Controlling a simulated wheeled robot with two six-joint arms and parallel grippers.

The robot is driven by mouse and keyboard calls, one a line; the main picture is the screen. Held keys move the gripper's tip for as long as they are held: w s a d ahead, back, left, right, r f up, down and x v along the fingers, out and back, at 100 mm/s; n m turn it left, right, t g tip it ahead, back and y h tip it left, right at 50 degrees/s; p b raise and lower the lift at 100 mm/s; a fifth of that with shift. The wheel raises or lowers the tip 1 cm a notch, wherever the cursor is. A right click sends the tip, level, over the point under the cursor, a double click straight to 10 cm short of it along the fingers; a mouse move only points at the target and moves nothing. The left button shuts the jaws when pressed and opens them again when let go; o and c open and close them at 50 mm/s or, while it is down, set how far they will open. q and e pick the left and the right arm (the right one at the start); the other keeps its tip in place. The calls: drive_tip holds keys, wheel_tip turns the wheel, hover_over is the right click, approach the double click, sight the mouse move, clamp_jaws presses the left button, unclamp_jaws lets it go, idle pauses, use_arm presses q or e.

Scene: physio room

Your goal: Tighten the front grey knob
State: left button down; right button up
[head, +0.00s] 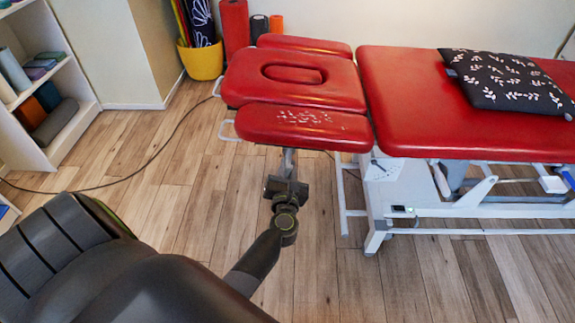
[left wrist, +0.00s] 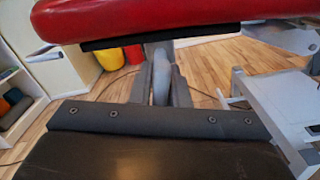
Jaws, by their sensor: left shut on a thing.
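The treatment table's red front side pad (head: 305,127) lies in the middle of the head view, and its edge spans the top of the left wrist view (left wrist: 150,20). My left gripper (head: 287,187) is below this pad, reaching up from the lower left. In the left wrist view my left gripper (left wrist: 161,88) has its two dark fingers closed on the grey knob (left wrist: 161,84), just under the pad. The fingers cover part of the knob, so its turn cannot be told. My right gripper is in neither view.
The main red couch (head: 420,90) bears a black leaf-patterned pillow (head: 505,80). Its white frame (head: 400,200) stands right of my gripper. A shelf (head: 50,70) and yellow pot (head: 201,62) stand at the back left. A cable (head: 130,175) crosses the open wooden floor.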

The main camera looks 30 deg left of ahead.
use_arm(q)
drive_tip(key=m, duration=0.1)
drive_tip(key=m+p, duration=0.2)
drive_tip(key=shift+r+m, duration=0.25)
drive_tip(key=shift+m, duration=0.15)
drive_tip(key=shift+m+p, duration=0.4)
drive_tip(key=shift+p, duration=0.1)
drive_tip(key=m+p, duration=0.3)
drive_tip(key=m, duration=0.2)
drive_tip(key=shift+m, duration=0.3)
drive_tip(key=m+p, duration=0.2)
drive_tip(key=m, duration=0.1)
drive_tip(key=shift+m+p, duration=0.3)
drive_tip(key=shift+m, duration=0.6)
drive_tip(key=shift+m+p, duration=0.3)
drive_tip(key=shift+p, duration=0.1)
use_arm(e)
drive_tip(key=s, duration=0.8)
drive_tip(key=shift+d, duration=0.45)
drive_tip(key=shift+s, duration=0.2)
